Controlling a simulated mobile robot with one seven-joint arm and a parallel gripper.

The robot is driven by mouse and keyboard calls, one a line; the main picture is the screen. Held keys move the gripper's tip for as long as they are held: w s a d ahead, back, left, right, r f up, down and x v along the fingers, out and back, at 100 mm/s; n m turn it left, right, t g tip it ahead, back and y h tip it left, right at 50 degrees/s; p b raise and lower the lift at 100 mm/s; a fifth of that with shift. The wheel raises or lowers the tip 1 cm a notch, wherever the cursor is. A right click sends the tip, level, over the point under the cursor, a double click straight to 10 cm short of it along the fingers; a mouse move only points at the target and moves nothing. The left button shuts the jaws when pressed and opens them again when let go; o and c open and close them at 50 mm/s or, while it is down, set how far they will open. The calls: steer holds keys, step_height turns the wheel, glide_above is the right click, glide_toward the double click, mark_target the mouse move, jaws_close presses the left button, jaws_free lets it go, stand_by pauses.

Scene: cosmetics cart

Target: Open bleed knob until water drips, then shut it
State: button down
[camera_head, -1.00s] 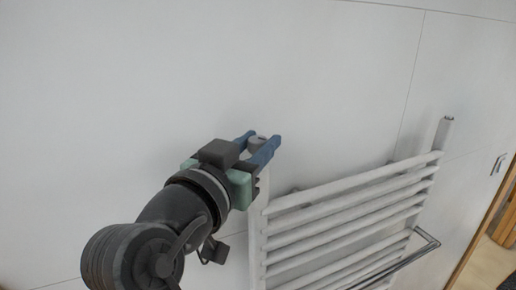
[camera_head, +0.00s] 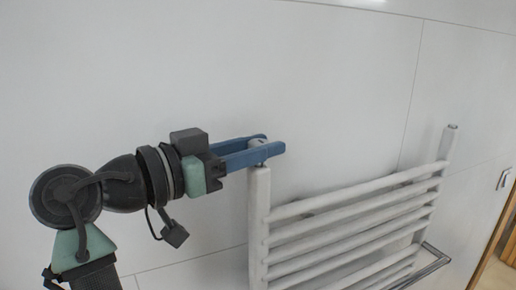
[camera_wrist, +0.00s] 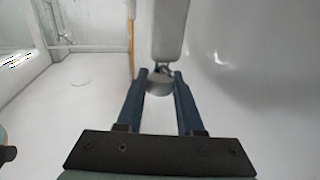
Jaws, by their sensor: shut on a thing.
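The bleed knob (camera_head: 257,142) is a small grey round cap on top of the left upright of a white towel radiator (camera_head: 259,215). My gripper (camera_head: 272,147) has blue fingers and comes in from the left, shut on the knob. In the wrist view the knob (camera_wrist: 159,83) sits between the two fingertips (camera_wrist: 160,76), with the white upright (camera_wrist: 170,30) beyond it. The fingers partly hide the knob in the head view. I see no water drops.
The radiator's several white rails (camera_head: 350,205) run to the right of the upright. A metal towel bar (camera_head: 432,262) sticks out at the lower right. A pale panelled wall (camera_head: 330,80) stands close behind. The space left of the radiator is open.

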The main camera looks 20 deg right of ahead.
steer(key=shift+f, duration=0.1)
steer(key=c, duration=0.5)
jaws_free()
steer(key=shift+c, duration=0.2)
steer(key=b+v, duration=0.5)
steer(key=v, duration=0.8)
